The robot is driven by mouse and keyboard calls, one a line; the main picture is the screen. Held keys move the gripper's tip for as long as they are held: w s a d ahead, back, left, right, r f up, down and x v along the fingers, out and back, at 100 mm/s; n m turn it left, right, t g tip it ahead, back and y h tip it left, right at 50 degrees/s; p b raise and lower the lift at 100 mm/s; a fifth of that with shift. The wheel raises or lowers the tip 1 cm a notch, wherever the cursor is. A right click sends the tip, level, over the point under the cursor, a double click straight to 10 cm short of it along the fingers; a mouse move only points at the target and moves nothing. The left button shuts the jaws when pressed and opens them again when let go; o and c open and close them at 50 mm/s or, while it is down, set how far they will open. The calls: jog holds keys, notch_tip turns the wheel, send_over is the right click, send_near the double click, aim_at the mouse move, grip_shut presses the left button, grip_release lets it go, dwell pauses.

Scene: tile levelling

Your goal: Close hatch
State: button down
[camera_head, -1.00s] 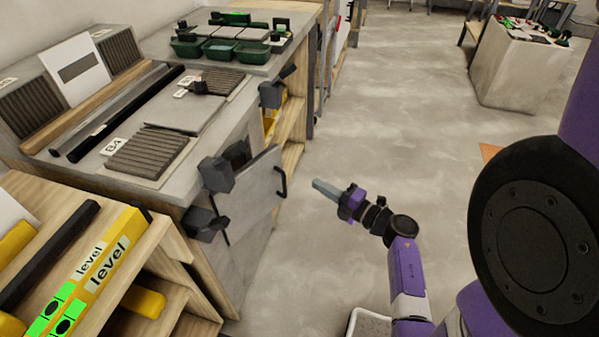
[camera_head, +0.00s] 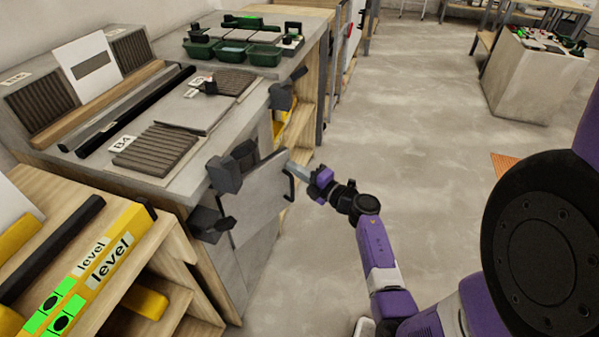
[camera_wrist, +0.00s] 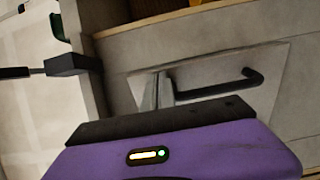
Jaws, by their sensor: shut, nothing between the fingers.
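The hatch (camera_head: 262,198) is a grey panel on the side of the workbench, held by dark hinge blocks at its left edge. It stands swung out from the bench side. A black bar handle (camera_head: 290,184) is on its right part. My gripper (camera_head: 293,168) is shut and empty, with its tip at the hatch's upper right edge, close to the handle. In the wrist view the hatch (camera_wrist: 268,92) and its black handle (camera_wrist: 235,84) lie just beyond my gripper (camera_wrist: 163,92). I cannot tell whether the fingertips touch the panel.
The workbench top (camera_head: 182,125) carries textured tiles, a long dark bar and green bins (camera_head: 264,55). A wooden shelf with yellow levels (camera_head: 95,265) stands at the lower left. A concrete block table (camera_head: 535,80) is at the far right.

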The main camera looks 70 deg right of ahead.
jog(key=w+d+n+y+b, duration=0.1)
jog(key=w+n+y+b, duration=0.1)
jog(key=w, duration=0.3)
jog(key=w+d+n+t+y+b, duration=0.1)
jog(key=w+n+y+b, duration=0.1)
jog(key=w+y, duration=0.2)
jog(key=shift+w+d, duration=0.25)
jog(key=shift+w, duration=0.65)
